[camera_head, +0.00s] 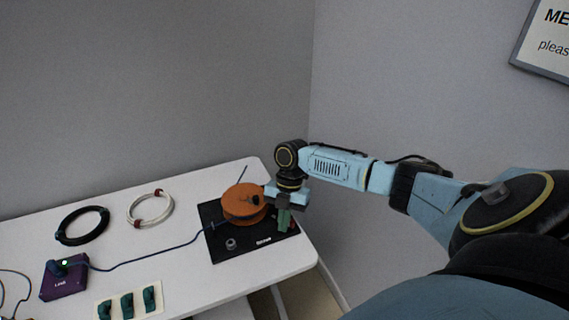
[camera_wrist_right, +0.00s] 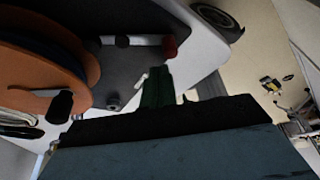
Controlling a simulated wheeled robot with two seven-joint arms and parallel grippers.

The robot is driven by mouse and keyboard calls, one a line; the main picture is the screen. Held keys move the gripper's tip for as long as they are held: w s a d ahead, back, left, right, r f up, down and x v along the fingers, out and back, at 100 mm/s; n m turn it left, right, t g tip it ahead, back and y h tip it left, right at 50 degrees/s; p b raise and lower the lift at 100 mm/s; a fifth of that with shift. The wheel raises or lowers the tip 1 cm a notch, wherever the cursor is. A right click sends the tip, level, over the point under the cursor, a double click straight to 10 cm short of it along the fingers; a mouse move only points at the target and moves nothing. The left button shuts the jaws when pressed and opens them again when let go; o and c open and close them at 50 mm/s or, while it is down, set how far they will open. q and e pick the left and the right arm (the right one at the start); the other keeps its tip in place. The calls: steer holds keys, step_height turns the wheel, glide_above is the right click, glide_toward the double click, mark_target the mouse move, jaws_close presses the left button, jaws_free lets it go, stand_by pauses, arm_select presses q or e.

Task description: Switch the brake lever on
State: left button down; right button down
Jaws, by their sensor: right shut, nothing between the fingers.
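An orange reel (camera_head: 240,205) stands on a black base plate (camera_head: 222,252) near the table's right end. In the right wrist view the reel (camera_wrist_right: 70,58) fills the left side. A pale metal rod with a red end, which looks like the brake lever (camera_wrist_right: 170,47), lies beside the reel on the black plate. My right gripper (camera_head: 284,224) is just right of the reel, low over the plate, and mostly hides that spot in the head view. Its green fingers (camera_wrist_right: 157,87) are shut and empty, close to the red end; contact cannot be told. My left gripper is not in view.
A blue cable (camera_head: 150,257) runs from a purple box (camera_head: 64,288) with a green light to the reel. A black coil (camera_head: 82,226), a white ring (camera_head: 150,208) and a card with green clips (camera_head: 128,303) lie left. The table's right edge is close to my gripper.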

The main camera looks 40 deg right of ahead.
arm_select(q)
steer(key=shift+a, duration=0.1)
